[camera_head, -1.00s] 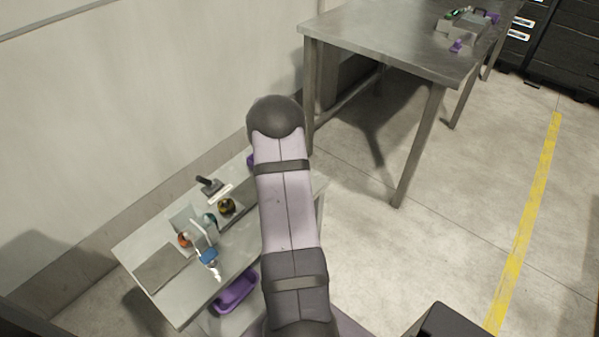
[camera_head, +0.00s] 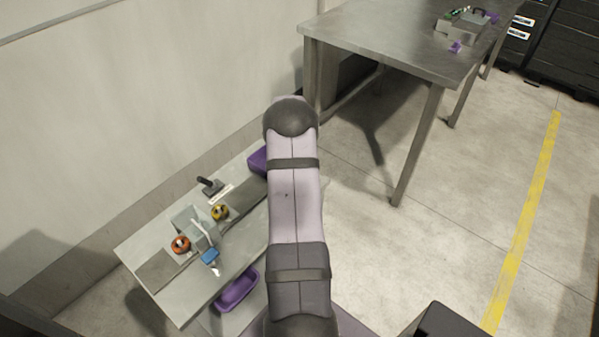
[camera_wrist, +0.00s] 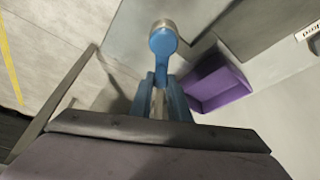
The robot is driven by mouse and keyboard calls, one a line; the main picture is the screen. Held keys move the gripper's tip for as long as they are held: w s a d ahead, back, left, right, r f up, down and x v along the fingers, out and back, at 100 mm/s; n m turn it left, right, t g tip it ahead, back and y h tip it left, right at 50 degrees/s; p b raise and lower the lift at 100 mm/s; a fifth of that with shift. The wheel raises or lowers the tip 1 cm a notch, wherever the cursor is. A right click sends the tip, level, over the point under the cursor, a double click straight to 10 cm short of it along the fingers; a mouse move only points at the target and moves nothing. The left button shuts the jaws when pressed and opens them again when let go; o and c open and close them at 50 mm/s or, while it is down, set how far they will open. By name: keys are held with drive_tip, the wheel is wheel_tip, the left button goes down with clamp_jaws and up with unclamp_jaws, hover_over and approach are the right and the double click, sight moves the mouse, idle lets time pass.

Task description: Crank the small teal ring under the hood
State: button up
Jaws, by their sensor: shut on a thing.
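My gripper (camera_wrist: 162,98) is shut on the handle end of a blue crank (camera_wrist: 163,42) in the wrist view. The crank arm has a rounded end over a metal hub, and its handle is mostly hidden between the fingers. In the head view my arm hides the gripper and the crank. A pale grey hood (camera_head: 186,217) stands over a dark belt (camera_head: 160,269) on the low table. An orange ring-like piece (camera_head: 181,244) sits at the hood's near-left side and a yellow one (camera_head: 220,212) at its right. No teal ring is visible now.
A blue piece with a white tip (camera_head: 209,257) is at the table's front. A purple bin (camera_head: 237,290) is below that edge; another purple bin (camera_head: 258,162) is at the far end, also in the wrist view (camera_wrist: 218,84). A dark-handled tool (camera_head: 210,186) lies behind the belt.

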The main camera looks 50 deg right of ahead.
drive_tip(key=shift+s+a+f, duration=0.1)
drive_tip(key=shift+s, duration=0.1)
drive_tip(key=shift+s+d+p, duration=0.2)
drive_tip(key=shift+s, duration=0.4)
drive_tip(key=shift+s+d+p, duration=0.15)
drive_tip(key=shift+s, duration=0.4)
drive_tip(key=o, duration=0.8)
drive_tip(key=shift+w, duration=0.1)
drive_tip(key=shift+d+r, duration=0.1)
drive_tip(key=shift+r, duration=0.1)
wheel_tip(320, 180, up, 7)
drive_tip(key=p, duration=0.4)
drive_tip(key=shift+f, duration=0.1)
